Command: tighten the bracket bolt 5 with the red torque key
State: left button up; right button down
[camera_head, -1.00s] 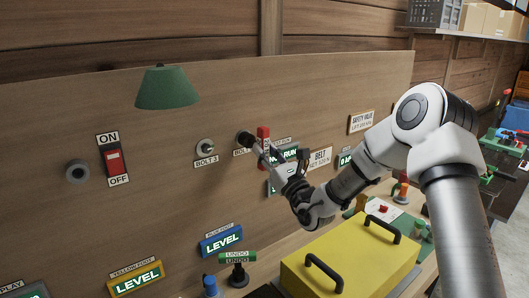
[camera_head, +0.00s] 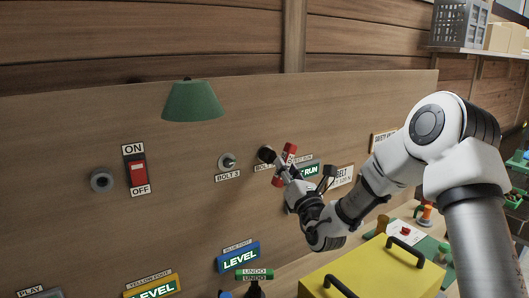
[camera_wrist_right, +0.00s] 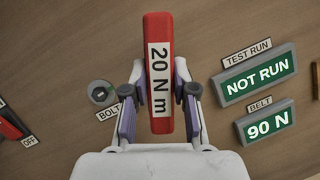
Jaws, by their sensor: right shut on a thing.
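My right gripper (camera_head: 283,171) is shut on the red torque key (camera_head: 290,150) in front of the board. In the right wrist view, the key (camera_wrist_right: 158,25) is a red bar marked "20 N m", upright between the two fingers (camera_wrist_right: 160,100). In the head view, a dark round end (camera_head: 267,154) shows beside the key, just above a partly hidden "BOLT" label (camera_head: 263,167). Whether it is the key's head or a bolt, and whether they touch, I cannot tell. Bolt 3 (camera_head: 228,161) is to its left and bare. My left gripper is not in view.
Right of the key is a green "NOT RUN" display (camera_wrist_right: 258,75) above a "90 N" belt display (camera_wrist_right: 270,122). A red on/off switch (camera_head: 138,173) and a green lamp shade (camera_head: 192,101) are to the left. A yellow box (camera_head: 375,268) stands below my right arm.

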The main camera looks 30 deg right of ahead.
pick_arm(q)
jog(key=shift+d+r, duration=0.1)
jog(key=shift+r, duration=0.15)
pick_arm(e)
jog(key=shift+d, duration=0.15)
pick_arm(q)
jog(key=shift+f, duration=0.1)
